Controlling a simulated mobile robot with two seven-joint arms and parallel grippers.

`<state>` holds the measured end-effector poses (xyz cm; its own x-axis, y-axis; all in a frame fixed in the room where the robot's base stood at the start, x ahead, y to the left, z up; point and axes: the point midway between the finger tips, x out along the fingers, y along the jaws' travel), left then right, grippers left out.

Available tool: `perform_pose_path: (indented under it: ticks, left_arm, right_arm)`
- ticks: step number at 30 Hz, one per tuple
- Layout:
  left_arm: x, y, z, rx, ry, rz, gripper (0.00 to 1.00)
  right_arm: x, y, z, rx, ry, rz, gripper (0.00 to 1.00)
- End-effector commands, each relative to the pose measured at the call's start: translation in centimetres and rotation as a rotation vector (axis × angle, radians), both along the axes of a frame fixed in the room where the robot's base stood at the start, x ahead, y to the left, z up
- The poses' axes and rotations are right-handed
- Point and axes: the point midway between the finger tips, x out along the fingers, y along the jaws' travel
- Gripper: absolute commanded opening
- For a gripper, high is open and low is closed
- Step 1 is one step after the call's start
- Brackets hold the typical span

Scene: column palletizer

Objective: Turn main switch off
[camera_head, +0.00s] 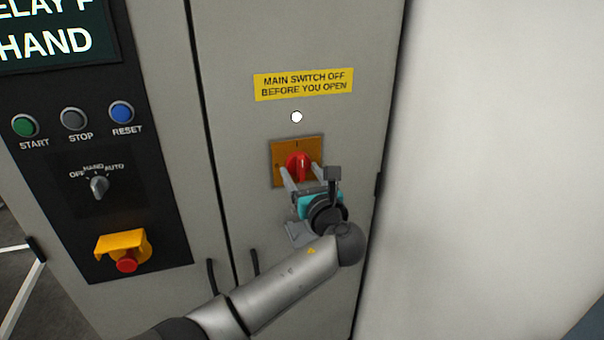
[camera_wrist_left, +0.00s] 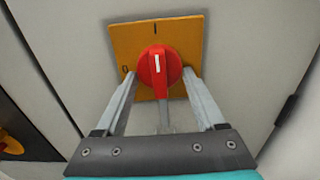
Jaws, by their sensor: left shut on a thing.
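The main switch is a red rotary knob (camera_head: 299,160) on a square yellow-orange plate (camera_head: 277,150) on the grey cabinet door. The knob also shows in the left wrist view (camera_wrist_left: 158,68), where its white mark points up toward the "I" on the plate. A "0" is printed at the plate's left side. My left gripper (camera_head: 301,170) reaches up from below and is shut on the red knob, one finger on each side. The lower part of the knob lies between the fingers. My right gripper is not in view.
A yellow label (camera_head: 303,84) reads "MAIN SWITCH OFF BEFORE YOU OPEN", above a white round lamp (camera_head: 296,117). To the left, a black panel (camera_head: 137,190) carries buttons, a selector (camera_head: 99,187) and a red emergency stop (camera_head: 127,262). Dark door handles (camera_head: 254,262) are below.

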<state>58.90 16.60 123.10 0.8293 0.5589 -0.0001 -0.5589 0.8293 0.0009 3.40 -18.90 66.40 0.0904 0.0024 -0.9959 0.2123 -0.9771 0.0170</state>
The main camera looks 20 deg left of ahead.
Motion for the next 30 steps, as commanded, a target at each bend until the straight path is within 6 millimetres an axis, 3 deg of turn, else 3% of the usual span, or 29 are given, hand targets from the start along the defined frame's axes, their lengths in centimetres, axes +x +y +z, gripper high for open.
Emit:
perform_pose_path:
  ticks: [1, 12, 23, 30]
  left_arm:
    - [-0.02, -0.01, -0.02, -0.001, 0.001, 0.0, 0.55]
    - [-0.03, -0.03, -0.04, -0.001, 0.001, 0.0, 0.16]
    - [0.02, -0.12, -0.08, -0.058, -0.037, 0.0, 0.15]
    - [0.1, -0.24, -0.12, -0.199, -0.131, 0.001, 0.15]
  right_arm:
    - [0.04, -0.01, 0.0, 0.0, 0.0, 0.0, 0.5]
    - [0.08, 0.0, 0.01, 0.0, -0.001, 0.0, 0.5]
    - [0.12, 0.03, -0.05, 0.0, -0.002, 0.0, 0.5]
    - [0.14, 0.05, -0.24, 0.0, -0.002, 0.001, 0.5]
